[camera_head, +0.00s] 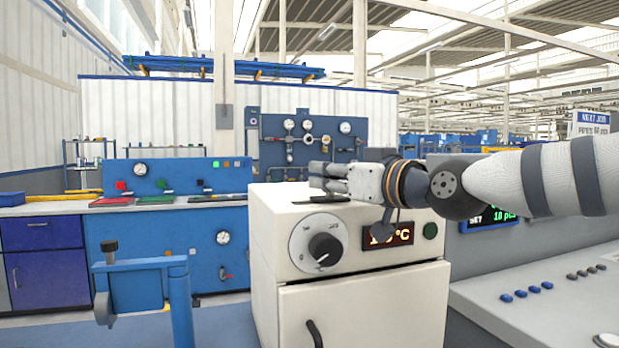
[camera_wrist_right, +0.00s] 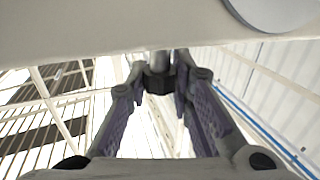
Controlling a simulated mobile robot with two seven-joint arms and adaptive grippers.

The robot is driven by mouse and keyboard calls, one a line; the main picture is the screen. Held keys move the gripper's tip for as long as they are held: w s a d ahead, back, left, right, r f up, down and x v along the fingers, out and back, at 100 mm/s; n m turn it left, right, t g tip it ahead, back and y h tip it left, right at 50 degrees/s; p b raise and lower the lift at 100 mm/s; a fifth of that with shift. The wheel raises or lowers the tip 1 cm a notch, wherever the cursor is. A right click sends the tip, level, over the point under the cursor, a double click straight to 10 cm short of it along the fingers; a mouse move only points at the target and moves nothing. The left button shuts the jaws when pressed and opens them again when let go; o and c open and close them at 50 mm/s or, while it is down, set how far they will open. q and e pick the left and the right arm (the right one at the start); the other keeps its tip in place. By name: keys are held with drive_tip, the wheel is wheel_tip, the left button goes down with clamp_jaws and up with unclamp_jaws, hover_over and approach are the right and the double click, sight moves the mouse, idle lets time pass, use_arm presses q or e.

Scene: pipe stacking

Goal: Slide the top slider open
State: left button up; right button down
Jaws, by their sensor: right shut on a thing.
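The cream oven-like box (camera_head: 345,215) stands in the middle of the head view. A dark flat piece (camera_head: 322,200) shows on its top, below my right gripper (camera_head: 322,178); I cannot tell whether it is part of the slider. My right arm comes in from the right, and the gripper points left just over the box top. In the right wrist view, the fingers of my right gripper (camera_wrist_right: 160,85) are closed around a small dark knob (camera_wrist_right: 158,82) on a metal stem, which I take for the top slider's knob. The fingers partly hide it. My left gripper is not in view.
The box front has a round dial (camera_head: 324,250), a lit display (camera_head: 387,234) and a door with a dark handle (camera_head: 314,333). A grey control panel (camera_head: 545,290) stands close at right. A blue stand (camera_head: 180,300) is at front left, with blue workbenches behind.

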drive_tip(key=shift+w+d, duration=0.25)
drive_tip(key=shift+d, duration=0.4)
drive_tip(key=c, duration=1.4)
unclamp_jaws()
drive_tip(key=shift+d, duration=0.15)
drive_tip(key=shift+s, duration=0.1)
drive_tip(key=v, duration=1.1)
drive_tip(key=shift+s+d, duration=0.2)
drive_tip(key=shift+s, duration=0.15)
